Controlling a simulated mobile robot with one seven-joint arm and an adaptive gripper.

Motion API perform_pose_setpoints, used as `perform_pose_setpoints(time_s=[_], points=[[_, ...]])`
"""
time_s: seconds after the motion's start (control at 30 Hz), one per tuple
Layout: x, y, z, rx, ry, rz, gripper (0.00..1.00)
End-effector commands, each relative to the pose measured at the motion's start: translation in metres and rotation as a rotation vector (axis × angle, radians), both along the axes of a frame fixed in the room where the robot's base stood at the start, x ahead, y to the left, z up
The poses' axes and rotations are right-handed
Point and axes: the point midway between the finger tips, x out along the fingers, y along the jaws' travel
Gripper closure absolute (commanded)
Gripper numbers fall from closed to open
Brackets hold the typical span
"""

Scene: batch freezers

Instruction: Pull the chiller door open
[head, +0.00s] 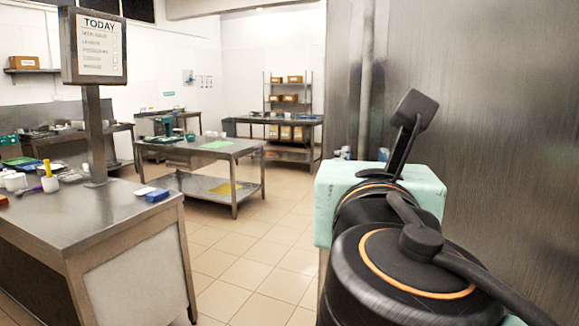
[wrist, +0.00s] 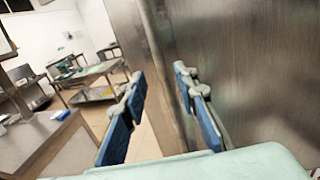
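The chiller door appears to be the large brushed-steel panel (head: 480,110) filling the right of the head view; it also fills the right of the wrist view (wrist: 245,65). It looks shut, though its edges are not clear. A vertical steel bar (head: 366,90), seemingly its handle, runs down the panel. In the wrist view the bar (wrist: 156,50) passes between the blue-padded fingers of my gripper (wrist: 158,78). The fingers are open, one on each side of the bar, with gaps showing. I cannot tell how deep the bar sits between them. My arm hides the bar's lower part.
A steel counter (head: 110,225) with a TODAY sign (head: 95,45) stands at the left. A steel table (head: 200,150) stands beyond it, and a shelf rack (head: 288,95) with boxes is at the back. The tiled floor (head: 265,245) between counter and panel is clear.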

Motion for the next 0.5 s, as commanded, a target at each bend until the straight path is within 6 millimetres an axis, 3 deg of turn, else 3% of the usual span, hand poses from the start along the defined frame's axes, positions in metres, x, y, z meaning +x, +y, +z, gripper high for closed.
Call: perform_pose_setpoints(time_s=[0.2,0.5], points=[[-0.031,0.01,0.0,0.001,-0.001,0.001,0.72],[-0.043,0.013,-0.001,-0.001,0.001,0.0,0.72]])
